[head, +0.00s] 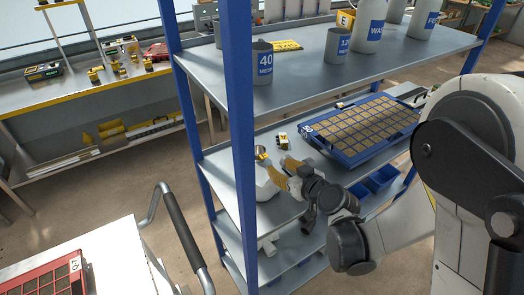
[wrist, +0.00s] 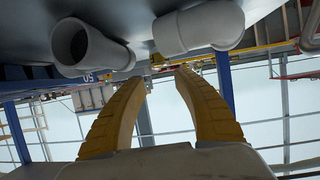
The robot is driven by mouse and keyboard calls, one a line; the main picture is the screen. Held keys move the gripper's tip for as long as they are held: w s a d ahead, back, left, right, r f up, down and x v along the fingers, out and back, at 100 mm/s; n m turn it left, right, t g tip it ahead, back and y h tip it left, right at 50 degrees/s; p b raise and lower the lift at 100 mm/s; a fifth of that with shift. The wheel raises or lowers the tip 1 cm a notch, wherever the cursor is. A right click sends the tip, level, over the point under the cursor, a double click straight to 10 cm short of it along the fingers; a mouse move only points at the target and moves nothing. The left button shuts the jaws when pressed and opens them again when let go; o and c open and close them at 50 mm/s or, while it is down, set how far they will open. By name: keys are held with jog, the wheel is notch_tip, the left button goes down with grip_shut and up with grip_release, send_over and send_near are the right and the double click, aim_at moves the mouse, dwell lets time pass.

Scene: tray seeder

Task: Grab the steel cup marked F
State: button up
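I cannot make out a steel cup marked F in either view. My gripper (head: 281,171) reaches in over the shelf below the top one, at the rack's left part. In the wrist view my gripper (wrist: 158,80) has its two yellow fingers apart, with nothing held between them. A small yellow-and-dark item (head: 261,153) stands on that shelf beyond the fingers; its marking is too small to read. A small pale item with a yellow patch (head: 282,140) stands a little to its right. A grey cup marked 40 MESH (head: 263,65) stands on the top shelf.
White pipe pieces lie close to the fingers: an open-ended one (wrist: 85,48) and an elbow (wrist: 198,30). A blue seed tray (head: 350,153) fills the shelf's right part. A blue rack post (head: 241,130) stands in front at left. Another grey cup (head: 336,45) stands on top.

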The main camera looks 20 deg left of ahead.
aim_at(265, 157)
jog(key=b+x, duration=0.1)
jog(key=x, duration=0.4)
jog(key=shift+f, duration=0.15)
jog(key=b+x, duration=0.2)
jog(key=x, duration=0.3)
jog(key=shift+w+a, duration=0.15)
jog(key=shift+w, duration=0.1)
grip_shut()
